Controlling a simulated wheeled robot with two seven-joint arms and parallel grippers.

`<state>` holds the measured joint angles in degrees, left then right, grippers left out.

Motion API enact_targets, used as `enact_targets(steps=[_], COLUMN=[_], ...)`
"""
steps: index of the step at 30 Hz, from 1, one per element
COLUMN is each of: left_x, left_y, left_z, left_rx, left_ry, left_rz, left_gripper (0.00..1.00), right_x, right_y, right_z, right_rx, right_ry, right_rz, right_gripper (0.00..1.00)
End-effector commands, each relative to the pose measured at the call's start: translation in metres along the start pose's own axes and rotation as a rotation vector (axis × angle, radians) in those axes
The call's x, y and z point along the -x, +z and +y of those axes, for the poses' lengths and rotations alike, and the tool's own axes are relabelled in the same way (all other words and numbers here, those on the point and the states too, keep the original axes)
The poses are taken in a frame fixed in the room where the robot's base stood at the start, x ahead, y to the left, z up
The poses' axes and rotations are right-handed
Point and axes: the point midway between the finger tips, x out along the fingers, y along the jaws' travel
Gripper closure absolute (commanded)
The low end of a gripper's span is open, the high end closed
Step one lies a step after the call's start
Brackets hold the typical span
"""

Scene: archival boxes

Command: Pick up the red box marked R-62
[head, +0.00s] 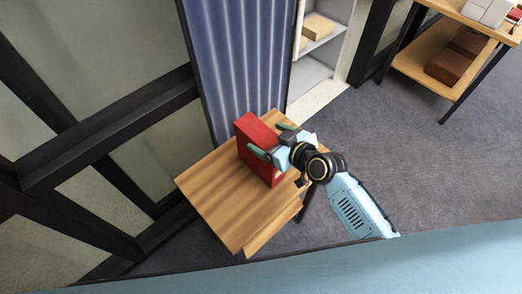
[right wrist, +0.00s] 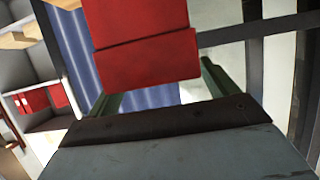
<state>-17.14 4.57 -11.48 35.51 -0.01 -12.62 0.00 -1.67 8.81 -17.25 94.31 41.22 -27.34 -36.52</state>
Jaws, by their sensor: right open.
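A red box (head: 252,130) stands upright on a small wooden table. No marking on it can be read. My right gripper (head: 270,140) is at the box's right side, with its green fingers spread apart and pointing toward the box. In the right wrist view the red box (right wrist: 150,60) fills the upper middle, ahead of the open fingers (right wrist: 159,90) and between their lines. I cannot tell whether the fingers touch it. My left gripper is not in view.
The wooden table (head: 215,200) has bare room left and in front of the box. A blue curtain (head: 235,60) hangs close behind. White shelves (head: 318,50) hold a tan box. A wooden rack (head: 430,65) with brown boxes stands far right. Dark frames (head: 100,140) run along the left.

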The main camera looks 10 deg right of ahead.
Motion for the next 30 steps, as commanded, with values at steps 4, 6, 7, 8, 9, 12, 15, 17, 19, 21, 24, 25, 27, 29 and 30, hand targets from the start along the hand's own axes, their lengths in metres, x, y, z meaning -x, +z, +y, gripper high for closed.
enact_targets(steps=[4, 6, 7, 8, 9, 12, 15, 17, 19, 21, 24, 25, 27, 29, 30], left_x=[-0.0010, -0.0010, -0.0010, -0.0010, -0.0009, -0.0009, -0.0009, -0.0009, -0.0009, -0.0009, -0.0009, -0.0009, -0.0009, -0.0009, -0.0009], left_y=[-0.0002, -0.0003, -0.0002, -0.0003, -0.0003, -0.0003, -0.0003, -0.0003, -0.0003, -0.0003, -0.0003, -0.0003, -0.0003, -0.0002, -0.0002], left_z=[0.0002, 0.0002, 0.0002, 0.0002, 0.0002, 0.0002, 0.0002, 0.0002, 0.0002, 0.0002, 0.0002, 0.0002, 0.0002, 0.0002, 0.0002], left_rx=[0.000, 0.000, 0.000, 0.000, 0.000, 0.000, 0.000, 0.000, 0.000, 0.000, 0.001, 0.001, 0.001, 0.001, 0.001], left_ry=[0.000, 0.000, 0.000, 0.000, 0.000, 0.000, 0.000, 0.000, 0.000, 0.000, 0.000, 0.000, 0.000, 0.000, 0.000], left_rz=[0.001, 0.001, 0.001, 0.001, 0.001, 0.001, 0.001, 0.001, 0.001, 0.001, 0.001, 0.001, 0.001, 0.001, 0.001], left_gripper=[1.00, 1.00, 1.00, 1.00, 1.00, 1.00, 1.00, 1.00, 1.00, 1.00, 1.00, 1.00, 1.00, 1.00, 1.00], right_x=[-0.0127, -0.0141, -0.0142, -0.0141, -0.0140, -0.0138, -0.0137, -0.0137, -0.0136, -0.0136, -0.0135, -0.0135, -0.0135, -0.0135, -0.0135], right_y=[0.0005, 0.0003, 0.0004, 0.0004, 0.0005, 0.0005, 0.0006, 0.0006, 0.0007, 0.0007, 0.0008, 0.0008, 0.0008, 0.0009, 0.0009], right_z=[-0.0002, -0.0001, -0.0001, -0.0001, -0.0001, -0.0001, -0.0001, -0.0001, -0.0001, -0.0001, 0.0000, 0.0000, 0.0000, 0.0000, 0.0000], right_rx=[-0.001, 0.000, 0.000, 0.000, 0.000, 0.000, 0.000, 0.000, 0.000, 0.000, 0.000, 0.000, -0.001, -0.001, -0.001], right_ry=[0.000, 0.000, 0.000, 0.000, 0.000, 0.000, 0.000, 0.000, 0.000, 0.000, 0.000, 0.001, 0.001, 0.001, 0.001], right_rz=[0.000, 0.000, 0.000, 0.000, 0.000, 0.000, 0.000, 0.000, 0.000, 0.000, -0.001, -0.001, -0.001, -0.001, -0.001], right_gripper=[0.15, 0.15, 0.15, 0.15, 0.15, 0.17, 0.30, 0.38, 0.47, 0.56, 0.70, 0.73, 0.83, 0.90, 0.95])
